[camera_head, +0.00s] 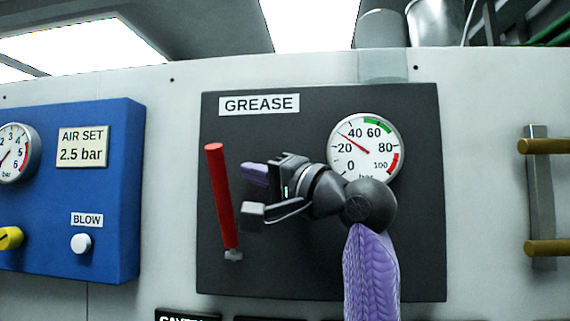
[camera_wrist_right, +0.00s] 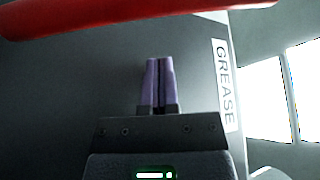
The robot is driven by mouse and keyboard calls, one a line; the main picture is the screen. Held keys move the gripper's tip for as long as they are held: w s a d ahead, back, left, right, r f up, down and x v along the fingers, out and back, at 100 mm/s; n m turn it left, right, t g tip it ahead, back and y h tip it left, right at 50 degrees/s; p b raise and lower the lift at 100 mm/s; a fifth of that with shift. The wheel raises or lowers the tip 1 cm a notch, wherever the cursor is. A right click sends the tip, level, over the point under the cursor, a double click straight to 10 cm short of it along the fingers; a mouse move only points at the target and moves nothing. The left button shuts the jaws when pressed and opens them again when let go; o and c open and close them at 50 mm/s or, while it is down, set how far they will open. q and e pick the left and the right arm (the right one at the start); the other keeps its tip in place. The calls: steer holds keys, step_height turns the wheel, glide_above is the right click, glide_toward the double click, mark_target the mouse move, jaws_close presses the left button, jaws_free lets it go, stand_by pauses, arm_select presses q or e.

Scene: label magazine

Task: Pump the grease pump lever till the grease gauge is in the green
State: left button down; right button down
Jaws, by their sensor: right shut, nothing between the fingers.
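The red grease pump lever (camera_head: 221,195) stands nearly upright on the black GREASE panel (camera_head: 300,275), its top tilted left and its low end on a small grey pivot. The grease gauge (camera_head: 365,149) has its red needle between 20 and 40, at about 30, left of the green arc around 60. My right gripper (camera_head: 252,173) is shut and empty, a little right of the lever. In the right wrist view its purple fingers (camera_wrist_right: 153,85) are together, and the lever (camera_wrist_right: 110,15) crosses the top, apart from the fingertips. My left gripper is not in view.
A blue air panel (camera_head: 115,220) with a gauge, a yellow knob (camera_head: 10,238) and a white BLOW button (camera_head: 81,243) is on the left. A grey bar with brass ends (camera_head: 541,200) is at the right. Bare white wall lies between the panels.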

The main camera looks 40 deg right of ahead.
mark_target(223, 199)
steer(key=a+f, duration=0.1)
steer(key=s+a+f, duration=0.1)
steer(key=a, duration=0.1)
steer(key=shift+s+b, duration=0.2)
steer(key=shift+b, duration=0.15)
steer(key=shift+s+a, duration=0.1)
steer(key=shift+a, duration=0.05)
steer(key=shift+s+a+f+n+b, duration=0.1)
steer(key=shift+a+f+n+b, duration=0.05)
steer(key=shift+n+b, duration=0.3)
